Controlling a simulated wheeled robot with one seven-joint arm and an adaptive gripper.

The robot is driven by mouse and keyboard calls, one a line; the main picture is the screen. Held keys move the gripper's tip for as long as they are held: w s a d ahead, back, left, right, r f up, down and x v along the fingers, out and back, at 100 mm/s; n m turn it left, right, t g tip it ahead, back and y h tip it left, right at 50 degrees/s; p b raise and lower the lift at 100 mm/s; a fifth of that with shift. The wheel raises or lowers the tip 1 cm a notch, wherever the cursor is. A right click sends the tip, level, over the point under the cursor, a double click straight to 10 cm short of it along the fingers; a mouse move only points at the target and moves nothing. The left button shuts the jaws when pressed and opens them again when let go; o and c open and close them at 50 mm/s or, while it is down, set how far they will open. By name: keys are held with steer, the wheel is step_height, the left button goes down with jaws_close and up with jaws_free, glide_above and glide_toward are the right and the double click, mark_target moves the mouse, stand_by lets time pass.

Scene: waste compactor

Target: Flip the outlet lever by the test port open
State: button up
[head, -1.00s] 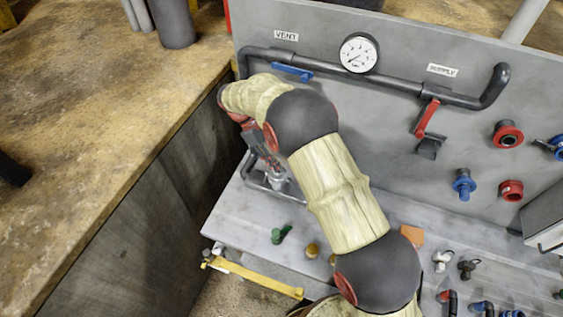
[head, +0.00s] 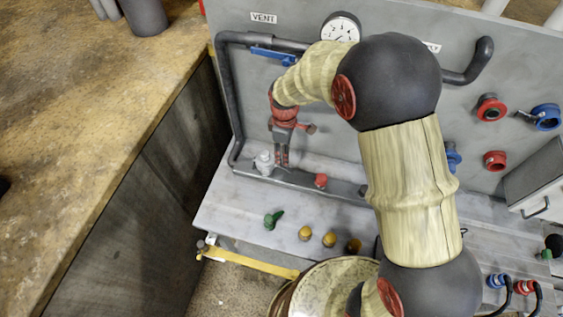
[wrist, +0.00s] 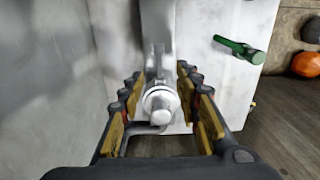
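I cannot tell for certain which part is the outlet lever; no label for it or the test port is readable. My gripper (head: 281,158) points down over the low pipe along the back of the bench. A silver fitting (head: 263,162) stands just left of its fingertips. In the wrist view a silver round fitting (wrist: 162,104) on a grey bar shows between the fingers (wrist: 161,112), which are apart with yellow pads on both sides. I cannot tell whether they touch it. A green handle (head: 273,219) lies nearer the bench's front edge, and shows in the wrist view (wrist: 240,48).
A red part (head: 320,180) sits right of my gripper. Several gold knobs (head: 305,232) line the bench front. The grey panel (head: 340,110) behind carries a blue vent lever (head: 273,56) and a gauge (head: 341,27). A wooden counter (head: 80,120) stands left.

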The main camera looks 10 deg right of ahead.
mark_target(284, 168)
steer(key=shift+f, duration=3.95)
steer(key=shift+c, duration=1.2)
steer(key=shift+r, duration=0.1)
jaws_close()
